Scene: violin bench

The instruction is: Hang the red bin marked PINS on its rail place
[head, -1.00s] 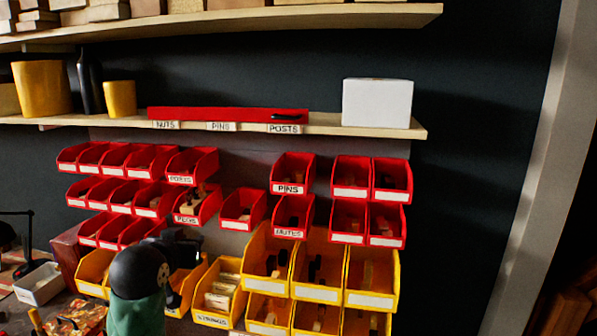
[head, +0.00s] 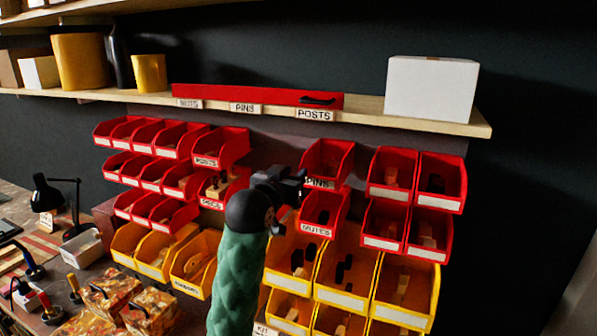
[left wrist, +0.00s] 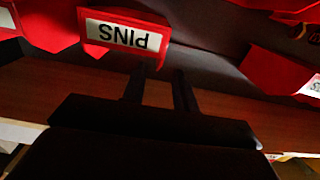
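The red bin marked PINS (head: 328,160) sits in the top row on the wall panel, directly above the red bin marked MUTES (head: 323,211). Its label also shows upside down in the left wrist view (left wrist: 124,36). My left gripper (head: 296,182) is in front of the wall, at the lower left of the PINS bin. In the left wrist view my two fingers (left wrist: 159,80) are apart with nothing between them, and the PINS bin is just beyond their tips. I cannot tell whether a finger touches it. My right gripper is not in view.
Red bins marked POSTS (head: 221,147) and PEGS (head: 222,188) hang to the left, with bare panel between POSTS and PINS. More red bins (head: 392,172) hang to the right, with yellow bins (head: 343,272) below. The shelf (head: 440,117) above carries NUTS, PINS and POSTS labels and a white box (head: 431,88).

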